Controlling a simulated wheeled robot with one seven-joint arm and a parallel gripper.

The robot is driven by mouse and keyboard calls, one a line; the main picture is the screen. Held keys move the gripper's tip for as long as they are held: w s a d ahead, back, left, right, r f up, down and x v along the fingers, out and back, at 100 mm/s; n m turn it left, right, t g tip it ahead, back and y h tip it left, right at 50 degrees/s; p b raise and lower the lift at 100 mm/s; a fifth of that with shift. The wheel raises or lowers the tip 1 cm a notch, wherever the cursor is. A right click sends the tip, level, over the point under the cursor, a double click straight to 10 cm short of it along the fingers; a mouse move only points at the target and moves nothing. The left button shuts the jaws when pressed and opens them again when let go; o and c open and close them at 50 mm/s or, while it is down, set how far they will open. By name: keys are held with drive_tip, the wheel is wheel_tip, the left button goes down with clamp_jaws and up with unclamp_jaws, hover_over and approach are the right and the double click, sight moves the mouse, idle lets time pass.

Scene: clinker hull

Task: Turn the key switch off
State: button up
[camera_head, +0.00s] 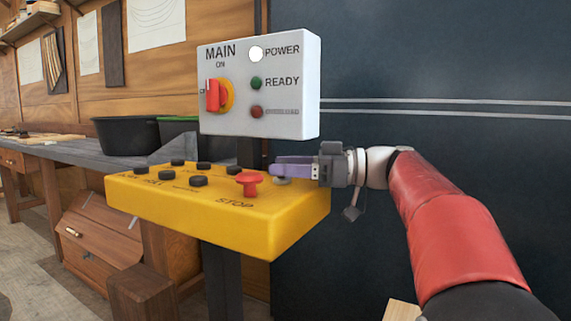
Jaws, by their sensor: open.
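A yellow control box (215,222) carries several black buttons and a red mushroom button (249,184) marked STOP. A small grey round fitting (282,181) sits to the right of the STOP button on the box top. It may be the key switch, but my gripper partly covers it and I cannot make out a key or its position. My gripper (277,166) reaches in from the right with its purple fingers just above this fitting. The fingers are open, with nothing seen between them. I cannot tell whether they touch the fitting.
A white panel (285,66) stands behind the box, with a red rotary switch (213,96) under MAIN ON, a bright POWER lamp (256,54), a green READY lamp (256,83) and a dull red lamp (257,112). A workbench (70,149) with a black tub (126,136) is at left.

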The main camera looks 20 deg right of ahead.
drive_tip(key=shift+w+a, duration=0.1)
drive_tip(key=shift+a, duration=0.15)
drive_tip(key=c, duration=1)
drive_tip(key=shift+n+g+y, duration=0.4)
drive_tip(key=shift+n+g, duration=0.4)
drive_tip(key=shift+g, duration=0.4)
drive_tip(key=o, duration=1)
drive_tip(key=shift+d, duration=0.1)
